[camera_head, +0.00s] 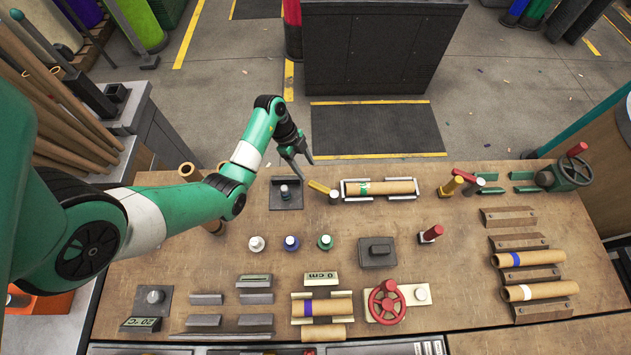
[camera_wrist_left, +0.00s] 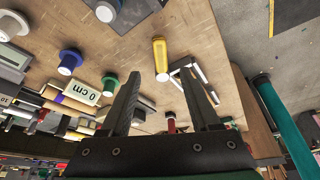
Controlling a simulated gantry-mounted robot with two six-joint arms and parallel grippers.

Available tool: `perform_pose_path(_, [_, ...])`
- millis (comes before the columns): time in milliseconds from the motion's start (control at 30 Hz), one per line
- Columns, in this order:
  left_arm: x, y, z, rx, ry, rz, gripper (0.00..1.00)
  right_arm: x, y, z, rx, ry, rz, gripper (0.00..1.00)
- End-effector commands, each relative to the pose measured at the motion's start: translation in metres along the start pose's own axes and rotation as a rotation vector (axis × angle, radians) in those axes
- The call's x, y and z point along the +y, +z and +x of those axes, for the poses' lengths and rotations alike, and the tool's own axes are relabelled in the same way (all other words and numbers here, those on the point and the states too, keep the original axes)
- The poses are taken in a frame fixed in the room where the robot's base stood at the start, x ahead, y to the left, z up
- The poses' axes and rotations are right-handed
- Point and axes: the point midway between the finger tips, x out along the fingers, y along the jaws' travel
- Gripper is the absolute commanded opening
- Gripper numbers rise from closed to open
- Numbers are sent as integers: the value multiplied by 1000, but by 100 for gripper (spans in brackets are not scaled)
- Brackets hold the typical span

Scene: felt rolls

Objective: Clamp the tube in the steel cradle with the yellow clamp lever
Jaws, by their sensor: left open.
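The cardboard tube (camera_head: 395,188) with a green band lies in the steel cradle (camera_head: 346,196) at the back middle of the bench. The yellow clamp lever (camera_head: 318,187) stands at the cradle's left end, tilted up and to the left, away from the tube. In the left wrist view the lever (camera_wrist_left: 160,62) shows beyond the fingers, beside the cradle (camera_wrist_left: 201,73). My left gripper (camera_head: 301,163) is open and empty, above and a little left of the lever and apart from it. My right gripper is not in view.
A dark plate with a knob (camera_head: 287,196) lies left of the lever. White, blue and green knobs (camera_head: 291,243) stand in front. Another yellow lever (camera_head: 450,186) and a red one (camera_head: 465,176) stand to the right. A red handwheel (camera_head: 386,302) is near the front.

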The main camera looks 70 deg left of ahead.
Motion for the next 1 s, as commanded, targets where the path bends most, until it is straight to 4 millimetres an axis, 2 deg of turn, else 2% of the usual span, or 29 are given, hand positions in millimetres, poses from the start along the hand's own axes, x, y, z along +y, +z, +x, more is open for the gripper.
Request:
perform_pose_path(33, [1, 1, 15, 0, 5, 1, 62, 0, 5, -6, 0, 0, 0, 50])
perform_pose_path(100, [1, 2, 32, 0, 4, 1, 62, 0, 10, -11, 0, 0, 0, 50])
perform_pose_path(333, [1, 1, 79, 0, 4, 2, 62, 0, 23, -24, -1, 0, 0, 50])
perform_pose_path(500, [0, 0, 93, -1, 0, 2, 62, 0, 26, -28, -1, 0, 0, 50])
perform_pose_path(767, [0, 0, 94, -1, 0, 1, 62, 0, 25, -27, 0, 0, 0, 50])
perform_pose_path(1000, [0, 0, 94, -1, 0, 1, 21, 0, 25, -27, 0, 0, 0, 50])
